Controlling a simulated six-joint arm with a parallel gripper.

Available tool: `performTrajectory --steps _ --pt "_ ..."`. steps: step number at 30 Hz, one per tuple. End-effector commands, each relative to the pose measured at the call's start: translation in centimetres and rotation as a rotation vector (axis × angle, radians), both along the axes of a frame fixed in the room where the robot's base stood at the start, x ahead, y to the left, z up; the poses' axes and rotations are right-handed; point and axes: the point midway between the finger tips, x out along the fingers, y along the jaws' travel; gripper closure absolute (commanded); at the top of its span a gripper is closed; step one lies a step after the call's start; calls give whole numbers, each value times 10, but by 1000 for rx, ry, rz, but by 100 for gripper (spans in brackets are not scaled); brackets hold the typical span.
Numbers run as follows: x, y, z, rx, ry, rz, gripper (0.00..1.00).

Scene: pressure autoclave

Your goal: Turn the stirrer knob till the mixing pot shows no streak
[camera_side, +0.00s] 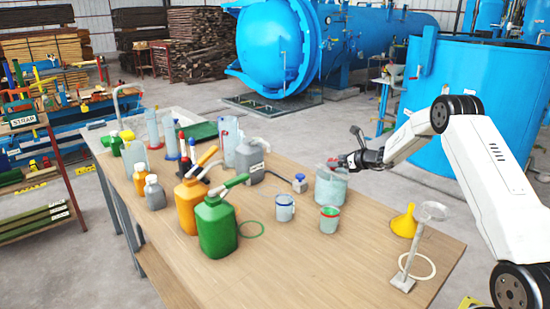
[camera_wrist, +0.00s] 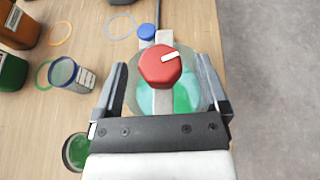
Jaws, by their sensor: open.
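The mixing pot (camera_side: 331,188) is a clear vessel on the table near the right back edge. In the wrist view the mixing pot (camera_wrist: 198,92) shows green patches beside paler liquid. The red stirrer knob (camera_wrist: 160,65), with a white pointer mark toward the upper right, sits on a pale bar across the pot. The knob also shows small in the side view (camera_side: 332,163). My gripper (camera_wrist: 168,100) is open, with one finger on each side of the pot's middle and the knob between and beyond them. I cannot tell whether the fingers touch anything.
A cup with a blue rim (camera_side: 285,207) and a cup of green liquid (camera_side: 329,219) stand close in front of the pot. A yellow funnel (camera_side: 404,222) and a metal stand (camera_side: 416,250) are to the right. Several cans and bottles crowd the left.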

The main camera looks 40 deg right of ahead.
Motion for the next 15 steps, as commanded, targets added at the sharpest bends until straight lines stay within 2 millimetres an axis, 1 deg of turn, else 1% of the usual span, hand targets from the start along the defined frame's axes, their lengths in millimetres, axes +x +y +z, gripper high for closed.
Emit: performTrajectory --steps 3,6,15 --pt "10 1 -4 -1 0 2 6" --pt "15 1 -7 -1 1 0 6" --pt "21 2 -9 0 0 0 6"
